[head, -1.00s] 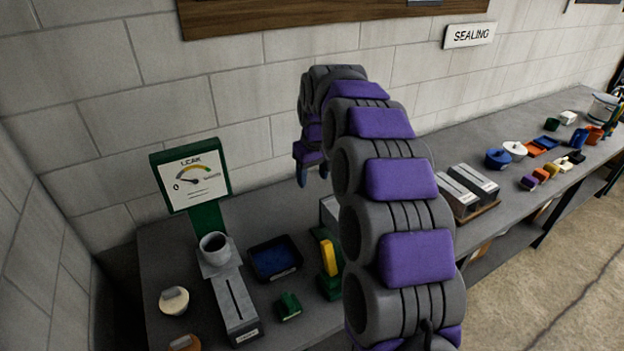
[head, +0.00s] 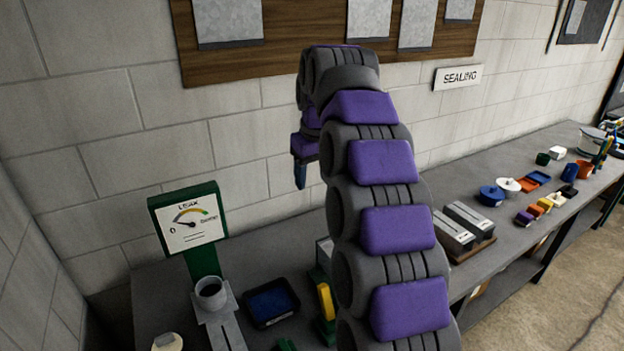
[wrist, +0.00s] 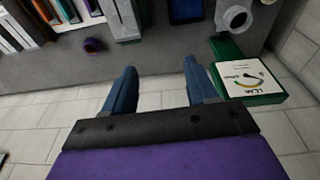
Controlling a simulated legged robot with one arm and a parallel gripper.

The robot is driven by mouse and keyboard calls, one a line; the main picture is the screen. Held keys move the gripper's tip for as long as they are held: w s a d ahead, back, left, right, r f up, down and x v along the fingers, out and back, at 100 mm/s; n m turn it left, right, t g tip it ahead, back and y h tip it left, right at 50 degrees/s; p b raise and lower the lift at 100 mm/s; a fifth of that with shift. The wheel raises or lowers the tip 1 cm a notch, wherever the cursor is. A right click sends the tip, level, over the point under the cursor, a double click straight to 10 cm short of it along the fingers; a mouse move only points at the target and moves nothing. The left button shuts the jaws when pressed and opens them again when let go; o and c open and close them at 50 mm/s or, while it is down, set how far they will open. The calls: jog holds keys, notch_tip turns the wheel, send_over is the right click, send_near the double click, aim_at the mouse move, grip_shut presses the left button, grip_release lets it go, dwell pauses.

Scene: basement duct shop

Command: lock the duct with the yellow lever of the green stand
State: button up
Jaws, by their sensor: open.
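The yellow lever (head: 326,301) stands upright on the green stand (head: 319,281) on the bench, in the head view. My arm hides the right part of that stand. A grey box-like piece, perhaps the duct, shows just behind the stand (head: 325,248) and is mostly hidden by my arm. In the wrist view a grey duct-like piece (wrist: 121,18) lies beyond my left finger. My gripper (wrist: 158,82) is open and empty, with its blue fingers wide apart. In the head view it hangs high, well above the bench and behind the lever.
A green leak gauge (head: 190,224) stands left, behind a grey cup-topped fixture (head: 210,293). The wall is close behind the bench.

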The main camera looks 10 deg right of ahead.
jog(key=s+f+m+g+b, duration=0.1)
jog(key=s+f+b, duration=0.1)
jog(key=s+f, duration=0.95)
jog(key=s+a+f+m+g+b, duration=0.15)
jog(key=s+f, duration=0.25)
jog(key=s, duration=1.4)
jog(key=s+f+m+g+b, duration=0.15)
jog(key=s+f, duration=0.55)
jog(key=s, duration=0.8)
jog(key=w+r+n+t+p, duration=0.1)
jog(key=w+r+n+p, duration=0.15)
jog(key=w, duration=0.85)
jog(key=w+r+n+p, duration=0.1)
jog(key=w+r, duration=0.3)
jog(key=w, duration=0.7)
jog(key=t+p, duration=0.1)
jog(key=p, duration=0.3)
send_over(324, 286)
notch_tip(324, 286, down, 5)
notch_tip(324, 286, down, 16)
jog(key=shift+a+f+b, duration=0.1)
jog(key=shift+f+b, duration=0.1)
jog(key=shift+b, duration=0.2)
jog(key=shift+c, duration=0.3)
